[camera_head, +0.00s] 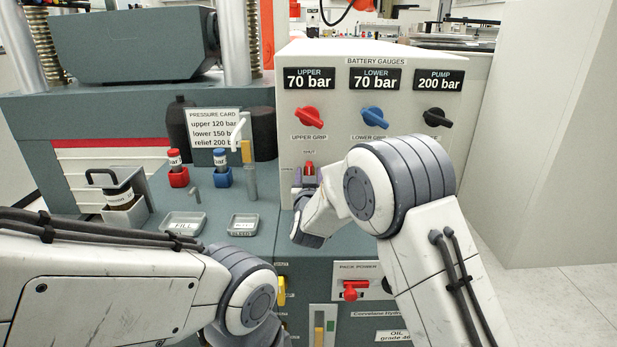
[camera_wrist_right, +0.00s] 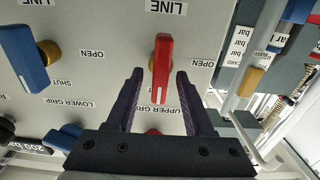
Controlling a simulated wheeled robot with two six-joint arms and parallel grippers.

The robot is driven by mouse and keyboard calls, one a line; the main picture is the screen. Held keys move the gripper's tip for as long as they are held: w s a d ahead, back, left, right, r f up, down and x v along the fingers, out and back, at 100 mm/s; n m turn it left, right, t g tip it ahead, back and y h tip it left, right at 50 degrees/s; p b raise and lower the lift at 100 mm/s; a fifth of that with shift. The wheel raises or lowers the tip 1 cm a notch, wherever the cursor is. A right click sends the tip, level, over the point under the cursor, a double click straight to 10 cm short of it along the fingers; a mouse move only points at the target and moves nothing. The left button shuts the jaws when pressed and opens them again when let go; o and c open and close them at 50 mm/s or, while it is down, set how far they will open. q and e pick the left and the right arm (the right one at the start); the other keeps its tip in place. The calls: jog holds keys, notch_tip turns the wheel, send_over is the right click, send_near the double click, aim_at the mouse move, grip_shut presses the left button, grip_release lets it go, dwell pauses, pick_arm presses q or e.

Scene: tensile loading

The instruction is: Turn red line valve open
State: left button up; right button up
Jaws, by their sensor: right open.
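The red line valve lever (camera_wrist_right: 161,66) stands out from the pale panel in the right wrist view, long axis nearly vertical in the picture. An OPEN label is to its right. My right gripper (camera_wrist_right: 160,73) is open, with one dark finger on each side of the lever. Gaps show between the lever and both fingers. In the head view the red lever (camera_head: 309,168) is a small piece below the SHUT label, and my right gripper (camera_head: 304,178) is beside it, mostly hidden behind my right wrist. My left gripper is out of view; only its arm shows.
A blue lever (camera_wrist_right: 22,58) is beside the red one on the panel. Above, in the head view, are the red upper grip knob (camera_head: 309,117) and blue lower grip knob (camera_head: 375,117). A red pack power switch (camera_head: 355,290) is below. Bottles and trays stand left.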

jog(key=shift+w, duration=0.5)
grip_shut()
